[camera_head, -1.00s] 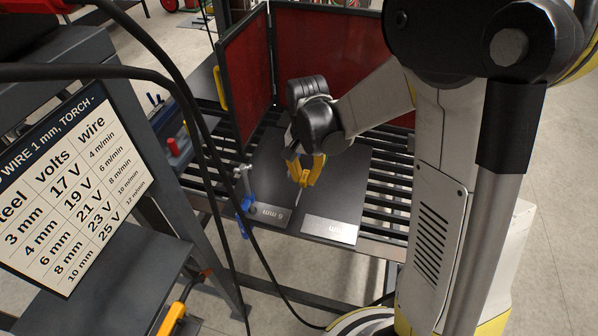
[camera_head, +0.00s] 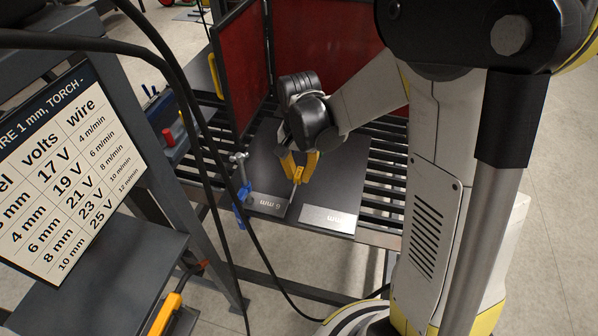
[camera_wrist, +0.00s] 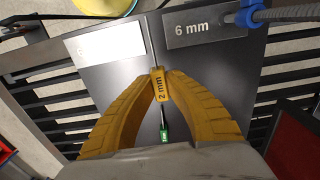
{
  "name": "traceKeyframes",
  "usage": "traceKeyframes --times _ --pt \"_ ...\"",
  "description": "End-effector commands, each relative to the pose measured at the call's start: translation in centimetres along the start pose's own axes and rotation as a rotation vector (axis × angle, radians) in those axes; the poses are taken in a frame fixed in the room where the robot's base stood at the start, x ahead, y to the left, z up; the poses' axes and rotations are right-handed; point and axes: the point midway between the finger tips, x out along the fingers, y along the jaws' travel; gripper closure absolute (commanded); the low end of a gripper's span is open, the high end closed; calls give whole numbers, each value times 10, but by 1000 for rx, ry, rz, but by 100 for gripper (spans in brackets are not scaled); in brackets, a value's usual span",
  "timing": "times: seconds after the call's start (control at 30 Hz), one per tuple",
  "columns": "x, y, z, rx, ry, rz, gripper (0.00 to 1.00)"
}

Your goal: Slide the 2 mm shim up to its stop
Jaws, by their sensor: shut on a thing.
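The 2 mm shim shows its yellow tag (camera_wrist: 159,86), marked "2 mm", between my fingertips in the wrist view. My gripper (camera_wrist: 158,78) is shut on this tag. In the head view my gripper (camera_head: 298,174) is low over the dark plates, at the seam between them, and a thin pale strip shows below its fingertips. The left plate carries a "6 mm" label (camera_head: 268,203), which also shows in the wrist view (camera_wrist: 205,28). The other plate has a pale label (camera_head: 328,219), partly washed out. I cannot make out the stop.
A green-tagged piece (camera_wrist: 165,136) lies along the seam, closer to my wrist. A clamp with blue parts (camera_head: 241,190) grips the left plate's edge. Red curtain panels (camera_head: 320,50) stand behind the slatted table. Cables hang in front, and a settings board (camera_head: 70,170) is at left.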

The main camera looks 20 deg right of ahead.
Motion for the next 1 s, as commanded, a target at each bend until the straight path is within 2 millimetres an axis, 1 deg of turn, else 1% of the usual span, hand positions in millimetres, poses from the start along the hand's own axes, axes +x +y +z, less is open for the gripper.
traceKeyframes --times 0.03,0.7,0.83,1.0 --pt "8 0 0 0 0 0 100" --pt "66 0 0 0 0 0 100" --pt "72 0 0 0 0 0 100" --pt "73 0 0 0 0 0 100"
